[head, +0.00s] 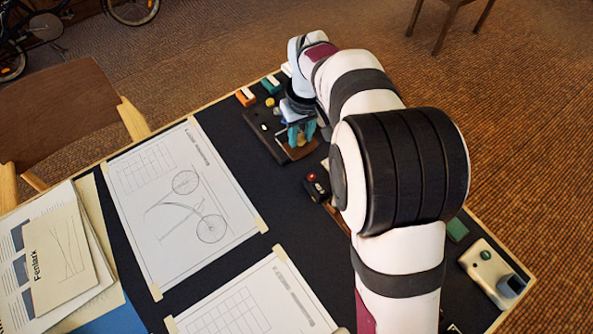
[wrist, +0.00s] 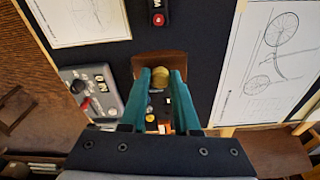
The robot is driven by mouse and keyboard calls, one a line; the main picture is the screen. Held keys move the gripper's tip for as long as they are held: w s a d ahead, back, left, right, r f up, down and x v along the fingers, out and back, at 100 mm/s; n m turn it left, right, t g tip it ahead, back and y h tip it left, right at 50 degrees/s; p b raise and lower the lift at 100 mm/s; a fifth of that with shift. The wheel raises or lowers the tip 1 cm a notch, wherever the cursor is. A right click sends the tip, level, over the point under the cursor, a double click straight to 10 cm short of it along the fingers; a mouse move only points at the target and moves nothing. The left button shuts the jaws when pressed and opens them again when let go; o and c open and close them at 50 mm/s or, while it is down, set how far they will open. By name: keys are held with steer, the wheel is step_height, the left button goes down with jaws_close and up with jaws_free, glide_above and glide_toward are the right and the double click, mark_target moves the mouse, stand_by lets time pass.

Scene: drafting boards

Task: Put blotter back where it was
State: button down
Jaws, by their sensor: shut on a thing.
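The blotter (wrist: 146,65) shows in the wrist view as a brown block with a rounded yellowish knob (wrist: 160,78). My gripper (wrist: 161,80) has its teal fingers shut on either side of that knob. In the head view my gripper (head: 298,131) is over the far part of the dark board, and the brown blotter (head: 300,151) shows just below the fingers. I cannot tell whether the blotter touches what is under it. My arm and fingers hide part of it.
A dark flat tray or panel (head: 263,138) lies beside my gripper. A black item with a red button (head: 316,187) lies nearer. Taped drawings (head: 180,205) cover the left. A cream device (head: 492,272) sits at right.

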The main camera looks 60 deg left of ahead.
steer(key=f, duration=0.6)
steer(key=s+f, duration=0.1)
steer(key=f, duration=0.3)
steer(key=shift+s+a, duration=0.1)
steer(key=c, duration=0.6)
jaws_free()
steer(key=shift+f, duration=0.1)
steer(key=shift+c, duration=0.2)
